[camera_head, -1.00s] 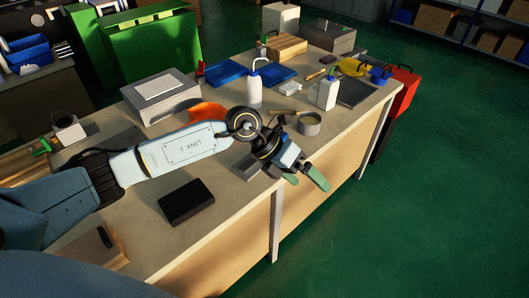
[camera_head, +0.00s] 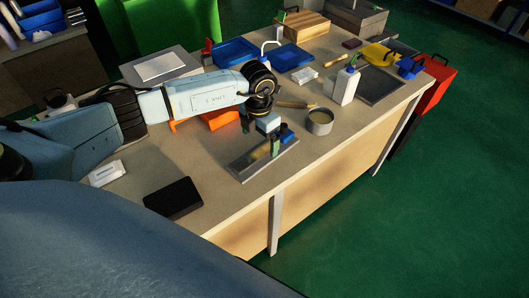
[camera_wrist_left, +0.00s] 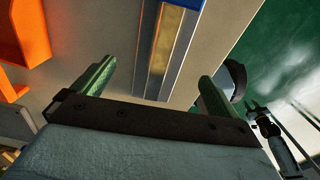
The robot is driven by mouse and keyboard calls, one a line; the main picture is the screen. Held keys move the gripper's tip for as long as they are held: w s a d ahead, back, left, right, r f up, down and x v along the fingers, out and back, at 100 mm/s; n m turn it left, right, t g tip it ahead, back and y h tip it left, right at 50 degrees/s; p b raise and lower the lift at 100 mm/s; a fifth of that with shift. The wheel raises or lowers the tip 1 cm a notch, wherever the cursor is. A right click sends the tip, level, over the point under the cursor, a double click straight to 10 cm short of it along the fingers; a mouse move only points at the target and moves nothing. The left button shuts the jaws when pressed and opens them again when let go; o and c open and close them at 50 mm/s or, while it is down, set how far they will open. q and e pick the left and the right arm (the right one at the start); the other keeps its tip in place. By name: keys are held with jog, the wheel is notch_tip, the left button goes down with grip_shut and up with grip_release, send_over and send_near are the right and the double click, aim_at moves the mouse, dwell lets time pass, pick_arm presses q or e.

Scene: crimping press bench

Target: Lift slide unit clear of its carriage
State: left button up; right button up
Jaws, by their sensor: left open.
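A long grey metal rail (camera_head: 247,171) with a gold strip lies near the front edge of the bench. In the left wrist view the gold strip (camera_wrist_left: 169,40) runs between grey sides, with a blue edge beside it. I cannot tell the slide unit from its carriage. My left gripper (camera_head: 272,138) points down over the rail, partly hiding it. In the left wrist view its green fingers (camera_wrist_left: 156,75) are wide apart, one on each side of the rail, with nothing between them that I can see held.
An orange part (camera_head: 219,119) lies behind my left arm. A round grey tin (camera_head: 319,122) and a white bottle (camera_head: 344,87) stand right of the rail. A black box (camera_head: 173,197) and a small white item (camera_head: 105,173) lie left. Bare bench lies between.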

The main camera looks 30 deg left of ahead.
aim_at(261, 152)
pick_arm(q)
notch_tip(261, 152, down, 2)
jog(key=shift+d+f, duration=0.1)
jog(key=shift+f, duration=0.1)
jog(key=f, duration=0.3)
jog(key=shift+w+f+b, duration=0.2)
jog(key=shift+b, duration=0.1)
jog(key=shift+f, duration=0.1)
jog(key=c, duration=1.8)
jog(key=shift+c, duration=1.2)
jog(key=shift+w, duration=0.15)
jog(key=shift+c, duration=0.5)
pick_arm(e)
jog(key=w, duration=0.2)
jog(key=shift+w+a+f, duration=0.25)
jog(key=shift+w, duration=0.05)
